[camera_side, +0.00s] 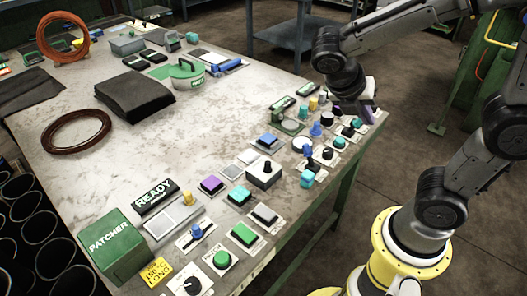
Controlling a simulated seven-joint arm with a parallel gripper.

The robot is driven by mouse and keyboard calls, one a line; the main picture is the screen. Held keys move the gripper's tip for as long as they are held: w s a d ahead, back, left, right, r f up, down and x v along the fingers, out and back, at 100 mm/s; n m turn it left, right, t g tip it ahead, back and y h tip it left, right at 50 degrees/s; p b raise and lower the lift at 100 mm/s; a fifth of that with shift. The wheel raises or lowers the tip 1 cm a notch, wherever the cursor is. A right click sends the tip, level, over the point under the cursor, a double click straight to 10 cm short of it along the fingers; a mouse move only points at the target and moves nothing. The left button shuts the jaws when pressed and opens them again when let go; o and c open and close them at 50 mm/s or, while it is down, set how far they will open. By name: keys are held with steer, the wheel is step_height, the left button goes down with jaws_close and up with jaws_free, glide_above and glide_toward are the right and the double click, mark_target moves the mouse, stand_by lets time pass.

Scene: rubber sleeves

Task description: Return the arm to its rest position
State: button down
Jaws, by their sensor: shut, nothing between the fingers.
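My gripper (352,110) is at the end of my arm, above the far right corner of the workbench (217,135). It points down over a cluster of small knobs and buttons. The fingertips are small and dark in this view. They look closed, with nothing seen between them. I cannot tell whether they touch the controls below.
Buttons, knobs and switches line the bench's right edge, including a green button (222,259). The bench middle is clear.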

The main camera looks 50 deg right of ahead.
steer(key=s+a+r+m+t+y, duration=0.1)
steer(key=s+a+m+t+y, duration=0.1)
steer(key=m, duration=0.8)
steer(key=s+a+r+m+t+y, duration=0.1)
steer(key=a+m+t+y, duration=0.4)
steer(key=m, duration=0.6)
steer(key=shift+s+a+r+t, duration=0.2)
steer(key=shift+s+r+t, duration=0.2)
steer(key=shift+t, duration=0.2)
